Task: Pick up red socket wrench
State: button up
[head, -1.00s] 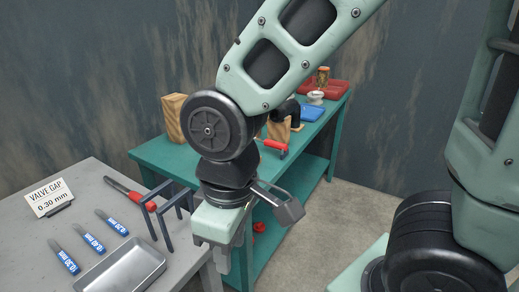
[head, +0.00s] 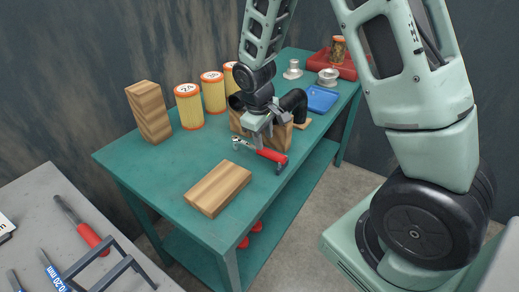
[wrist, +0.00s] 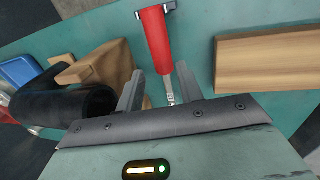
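The red socket wrench has a red handle (head: 271,155) and a metal shaft. It is near the front edge of the green table (head: 150,185), with its socket end to the left in the head view. My gripper (head: 260,137) is above its shaft, pointing down. In the wrist view, the red handle (wrist: 157,42) extends beyond the fingertips, and the shaft lies between the two spread fingers of my gripper (wrist: 160,88). Gaps show between the fingers and the shaft. The socket end is hidden there by the gripper body.
A wooden block (head: 218,188) lies close to the wrench. A black elbow pipe (head: 295,102) and another wooden block (head: 280,137) stand behind it. Orange filters (head: 188,106) and an upright block (head: 149,112) are farther back. A grey table (head: 40,215) holds a red-handled tool (head: 88,235).

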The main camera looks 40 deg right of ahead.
aim_at(264, 152)
jog(key=shift+w+d+f+p, duration=0.1)
jog(key=shift+d+f+p, duration=0.1)
jog(key=shift+f, duration=1)
jog(key=shift+w+d+f+p, duration=0.1)
jog(key=shift+f+p, duration=0.15)
jog(key=shift+f, duration=0.95)
jog(key=shift+w+d+f+p, duration=0.1)
jog(key=shift+d+f+p, duration=0.1)
jog(key=shift+f, duration=1)
grip_shut()
